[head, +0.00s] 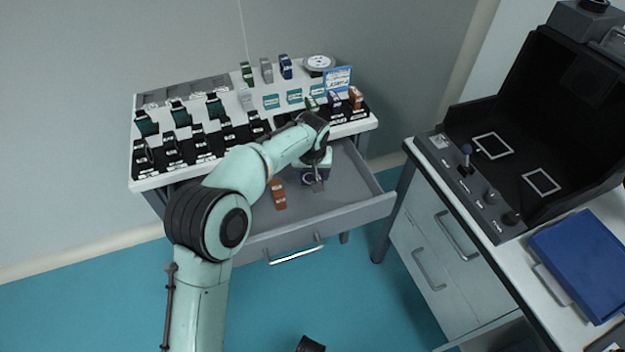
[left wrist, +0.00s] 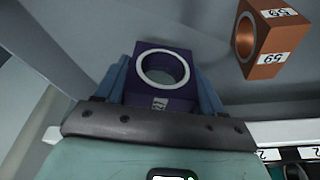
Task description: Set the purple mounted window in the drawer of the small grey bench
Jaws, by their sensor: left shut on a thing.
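The purple mounted window (left wrist: 165,92), a dark purple block with a pale-rimmed round opening and a white label, sits between the two blue fingers of my left gripper (left wrist: 163,86). The fingers are shut on its sides. In the head view, my left gripper (head: 315,180) is inside the open drawer (head: 345,205) of the small grey bench (head: 150,183), and the arm hides part of the drawer. I cannot tell whether the window touches the drawer floor.
An orange mount (head: 278,194) stands in the drawer left of the gripper; it also shows in the left wrist view (left wrist: 268,40). The bench top holds rows of dark mounts and a blue sign (head: 338,79). A second bench with a black enclosure (head: 520,110) stands at right.

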